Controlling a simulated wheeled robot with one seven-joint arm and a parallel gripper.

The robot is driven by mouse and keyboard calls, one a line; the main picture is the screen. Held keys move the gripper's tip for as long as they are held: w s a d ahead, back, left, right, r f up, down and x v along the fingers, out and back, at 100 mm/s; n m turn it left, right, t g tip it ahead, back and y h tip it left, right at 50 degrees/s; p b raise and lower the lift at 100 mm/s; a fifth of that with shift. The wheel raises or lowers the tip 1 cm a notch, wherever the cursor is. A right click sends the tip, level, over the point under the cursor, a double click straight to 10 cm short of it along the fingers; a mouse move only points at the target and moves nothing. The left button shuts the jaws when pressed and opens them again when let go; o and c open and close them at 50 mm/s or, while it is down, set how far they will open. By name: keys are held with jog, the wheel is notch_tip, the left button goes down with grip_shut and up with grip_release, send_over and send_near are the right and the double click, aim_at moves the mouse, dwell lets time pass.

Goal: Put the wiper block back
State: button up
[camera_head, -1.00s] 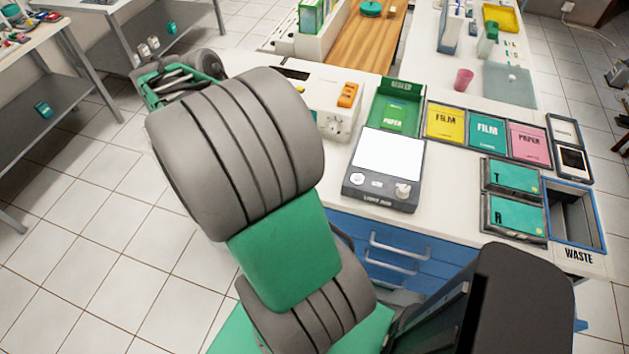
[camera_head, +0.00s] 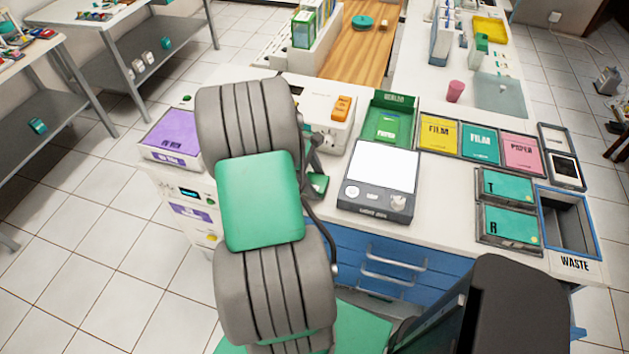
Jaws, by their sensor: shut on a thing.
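My arm stands in the middle of the camera_head view and hides most of my gripper. A dark part of my gripper (camera_head: 315,155) shows just right of the arm, over the near edge of the white counter, beside the white device with the orange part. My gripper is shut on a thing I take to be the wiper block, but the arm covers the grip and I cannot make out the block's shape. A small dark green piece shows just below the gripper; I cannot tell whether it belongs to the gripper.
The white device (camera_head: 318,108) with an orange part (camera_head: 342,107) stands behind the gripper. A purple-topped unit (camera_head: 172,135) is left of the arm. A light box (camera_head: 378,180), a green tray (camera_head: 390,118), film and paper trays, and a blue-rimmed waste bin (camera_head: 567,222) lie to the right.

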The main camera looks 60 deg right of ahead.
jog(key=shift+f, duration=0.65)
jog(key=shift+f, duration=0.15)
jog(key=o, duration=1.2)
